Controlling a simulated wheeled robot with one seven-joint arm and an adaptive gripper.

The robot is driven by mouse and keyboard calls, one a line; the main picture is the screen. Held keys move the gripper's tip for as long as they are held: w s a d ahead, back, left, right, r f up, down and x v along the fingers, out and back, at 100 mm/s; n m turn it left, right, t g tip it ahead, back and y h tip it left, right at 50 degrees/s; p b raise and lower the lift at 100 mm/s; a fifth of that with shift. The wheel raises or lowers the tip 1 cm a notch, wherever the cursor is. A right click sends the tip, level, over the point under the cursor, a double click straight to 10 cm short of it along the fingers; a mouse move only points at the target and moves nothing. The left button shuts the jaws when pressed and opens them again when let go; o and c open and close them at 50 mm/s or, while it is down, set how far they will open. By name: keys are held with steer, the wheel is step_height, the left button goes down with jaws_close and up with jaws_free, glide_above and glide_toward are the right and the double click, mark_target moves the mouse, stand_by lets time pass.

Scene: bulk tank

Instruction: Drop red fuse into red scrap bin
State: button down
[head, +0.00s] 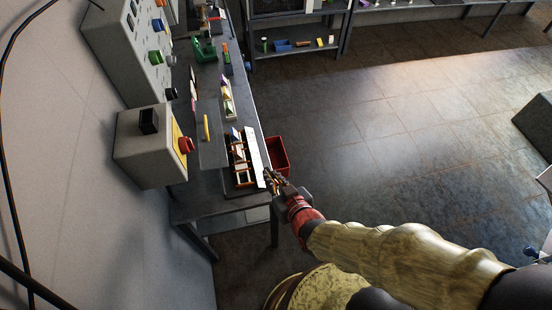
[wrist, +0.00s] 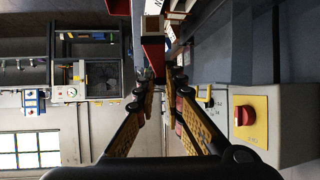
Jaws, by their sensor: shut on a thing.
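My gripper (head: 271,179) is at the right edge of the workbench, beside a wooden rack with a white front strip. In the wrist view my gripper (wrist: 161,76) has its fingers closed around a red block-like piece, the red fuse (wrist: 153,52). In the head view the fuse is too small and covered to make out. The red scrap bin (head: 278,152) is an open red box just past the bench's right edge, a little beyond my gripper. A red edge at the top of the wrist view (wrist: 118,6) looks like this bin.
The wooden rack (head: 233,150) with small compartments stands on the dark bench (head: 207,190). A grey box with a red knob (head: 186,145) stands at the bench's left. A yellow stick (head: 206,127) and small coloured pieces are farther back. The floor on the right is open.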

steer(key=w+d+f+m+h+b, duration=0.25)
steer(key=w+d+f, duration=0.45)
steer(key=w+f, duration=0.55)
steer(key=w+a+n+y+b, duration=0.1)
steer(key=w+a+n+y, duration=0.25)
steer(key=w, duration=1.05)
steer(key=shift+m+h, duration=0.5)
step_height(320, 180, down, 5)
steer(key=b, duration=0.3)
steer(key=shift+w+f+b, duration=0.1)
steer(key=shift+b, duration=0.2)
steer(key=c, duration=1.8)
jaws_free()
